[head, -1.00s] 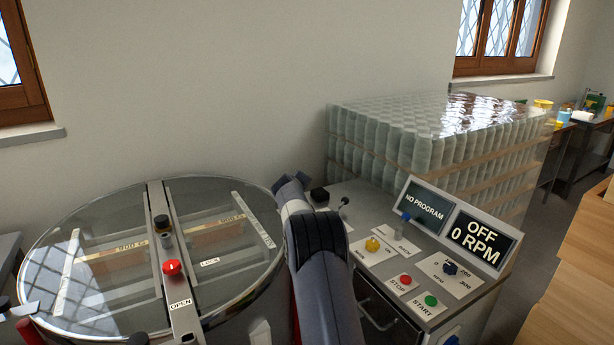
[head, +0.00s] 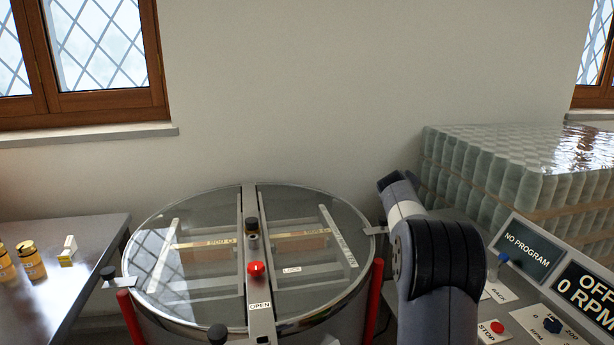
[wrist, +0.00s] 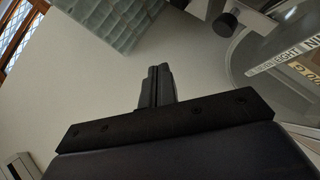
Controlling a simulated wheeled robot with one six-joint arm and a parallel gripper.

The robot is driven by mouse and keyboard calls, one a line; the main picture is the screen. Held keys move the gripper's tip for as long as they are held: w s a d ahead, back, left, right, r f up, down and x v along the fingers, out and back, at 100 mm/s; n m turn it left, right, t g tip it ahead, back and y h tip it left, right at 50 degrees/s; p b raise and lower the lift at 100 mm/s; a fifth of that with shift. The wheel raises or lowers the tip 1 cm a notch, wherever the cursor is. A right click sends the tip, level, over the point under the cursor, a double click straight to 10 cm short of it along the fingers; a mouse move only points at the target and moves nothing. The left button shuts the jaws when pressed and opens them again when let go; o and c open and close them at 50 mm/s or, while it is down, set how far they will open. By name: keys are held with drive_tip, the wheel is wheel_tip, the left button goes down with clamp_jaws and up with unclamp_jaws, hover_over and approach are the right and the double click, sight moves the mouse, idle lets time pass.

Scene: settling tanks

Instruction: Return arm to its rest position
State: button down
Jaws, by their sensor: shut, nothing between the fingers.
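My gripper (wrist: 157,82) shows in the wrist view with its two dark fingers together and nothing between them. It points at the plain wall, clear of any object. In the head view my arm is raised and folded in front of the control panel, to the right of the round tank; the fingers cannot be made out there.
A round glass-lidded tank (head: 176,283) with a red knob (head: 257,268) stands in the middle. The control panel (head: 519,322) reads "NO PROGRAM" and "OFF 0 RPM". Wrapped jars (head: 490,170) are stacked behind it. A steel table (head: 75,255) with small jars (head: 31,262) is at left.

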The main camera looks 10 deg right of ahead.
drive_tip(key=w+f, duration=0.2)
drive_tip(key=f, duration=0.1)
drive_tip(key=w+f+p, duration=0.1)
drive_tip(key=w+f, duration=0.4)
drive_tip(key=f, duration=0.1)
drive_tip(key=shift+w+d, duration=0.1)
drive_tip(key=shift+w, duration=0.05)
drive_tip(key=shift+f, duration=0.7)
